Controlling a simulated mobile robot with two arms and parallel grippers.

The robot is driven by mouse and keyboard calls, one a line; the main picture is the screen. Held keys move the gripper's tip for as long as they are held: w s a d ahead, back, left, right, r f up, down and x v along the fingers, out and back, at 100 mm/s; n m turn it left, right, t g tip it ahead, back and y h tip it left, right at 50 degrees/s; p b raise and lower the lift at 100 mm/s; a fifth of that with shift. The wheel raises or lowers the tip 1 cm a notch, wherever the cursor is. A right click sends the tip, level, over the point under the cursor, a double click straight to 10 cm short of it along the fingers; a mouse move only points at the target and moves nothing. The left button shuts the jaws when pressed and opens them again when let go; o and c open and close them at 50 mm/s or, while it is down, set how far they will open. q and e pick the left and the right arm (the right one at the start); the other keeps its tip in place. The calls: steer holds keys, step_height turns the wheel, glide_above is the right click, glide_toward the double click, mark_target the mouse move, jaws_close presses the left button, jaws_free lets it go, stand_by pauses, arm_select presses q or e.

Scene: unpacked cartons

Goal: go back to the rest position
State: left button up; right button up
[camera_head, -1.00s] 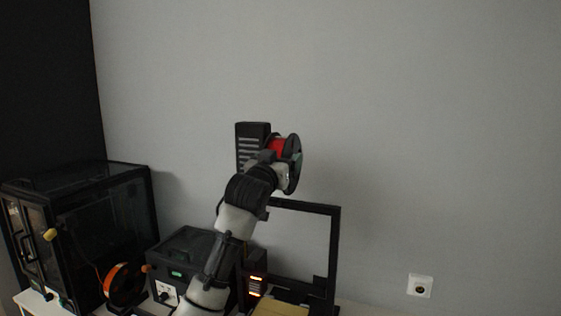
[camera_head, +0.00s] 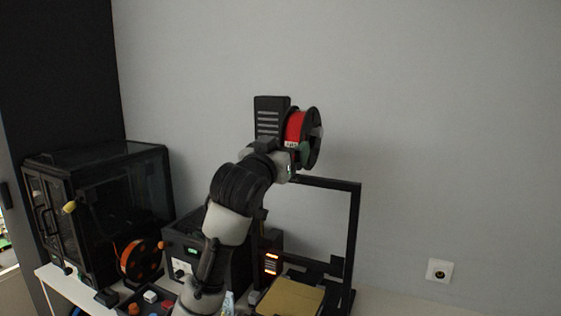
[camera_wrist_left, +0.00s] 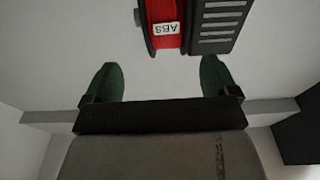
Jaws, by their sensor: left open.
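My left arm rises from the bottom of the head view, and its gripper (camera_head: 300,155) is just below and in front of a red filament spool (camera_head: 296,127). The spool has black flanges and is mounted beside a slotted black box on top of the printer frame (camera_head: 354,225). In the left wrist view the two green fingertips of my gripper (camera_wrist_left: 159,75) are wide apart with nothing between them. The spool (camera_wrist_left: 166,22), with an "ABS" label, lies beyond them. My right gripper is not in view.
An enclosed black printer (camera_head: 110,205) stands at the left, with an orange spool (camera_head: 137,260) beside it. A dark box with a green display (camera_head: 193,251) and a tan print bed (camera_head: 291,298) are near my arm. The grey wall at the right is bare except for a socket (camera_head: 440,270).

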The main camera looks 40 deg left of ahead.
arm_select(q)
steer(key=s+d+f+m+g+h, duration=0.1)
steer(key=s+d+f+g, duration=0.15)
steer(key=f, duration=0.75)
steer(key=s+d+f+m+g+h, duration=0.15)
steer(key=d+f, duration=0.25)
steer(key=f, duration=0.5)
steer(key=s+d+f+m+g, duration=0.1)
steer(key=d+f+g, duration=0.2)
steer(key=f, duration=0.7)
steer(key=s+d+f+m+g+h, duration=0.1)
steer(key=s+d+f+g, duration=0.4)
steer(key=s+f, duration=0.65)
steer(key=s+d+f+g+h, duration=0.1)
steer(key=s+d+f+g, duration=0.35)
steer(key=s+f, duration=0.7)
steer(key=s+f+b, duration=0.2)
steer(key=s+f, duration=0.1)
steer(key=f, duration=2.1)
steer(key=s+a+f+g+b, duration=0.1)
steer(key=s+a+f+g, duration=0.1)
steer(key=s+f, duration=1.4)
step_height(320, 180, down, 2)
steer(key=shift+s+a+f, duration=0.1)
steer(key=shift+s+a, duration=0.15)
steer(key=shift+s, duration=0.05)
steer(key=shift+m, duration=0.25)
